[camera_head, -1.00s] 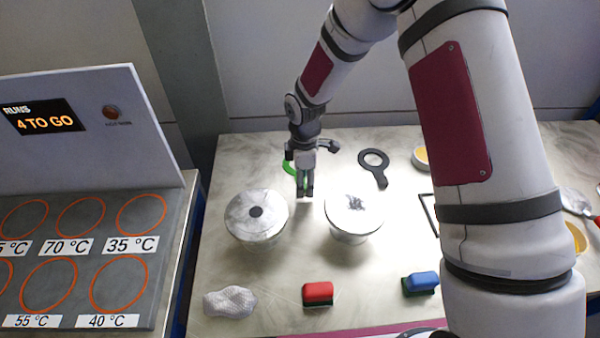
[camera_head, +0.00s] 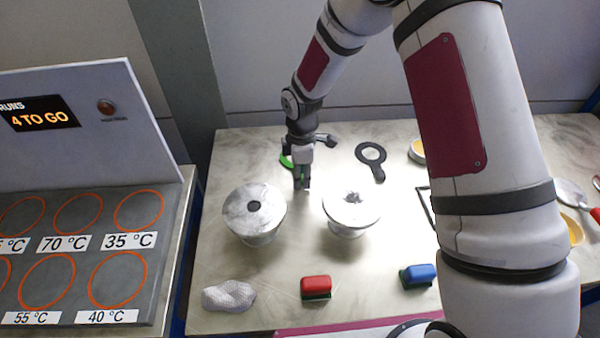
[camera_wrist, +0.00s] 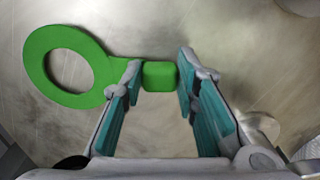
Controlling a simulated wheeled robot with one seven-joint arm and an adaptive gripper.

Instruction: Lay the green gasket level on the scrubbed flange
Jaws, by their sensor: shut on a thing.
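The green gasket (camera_wrist: 103,68) is a flat ring with a block-like tab. My gripper (camera_wrist: 160,76) is shut on the tab in the wrist view, with the ring out to the left. In the head view my gripper (camera_head: 302,184) points down behind the two vessels, and only a green sliver of the gasket (camera_head: 286,160) shows beside it. I cannot tell whether the gasket touches the table. The left flange (camera_head: 275,208) has a pale, smudged top with a dark central hole. The right flange (camera_head: 368,204) has dark residue around its middle.
A black ring with a handle (camera_head: 379,173) lies right of my gripper. In front are a white cloth (camera_head: 228,295), a red-topped brush (camera_head: 316,285) and a blue-topped one (camera_head: 419,274). A panel with orange circles (camera_head: 75,240) stands left. Table between the vessels is clear.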

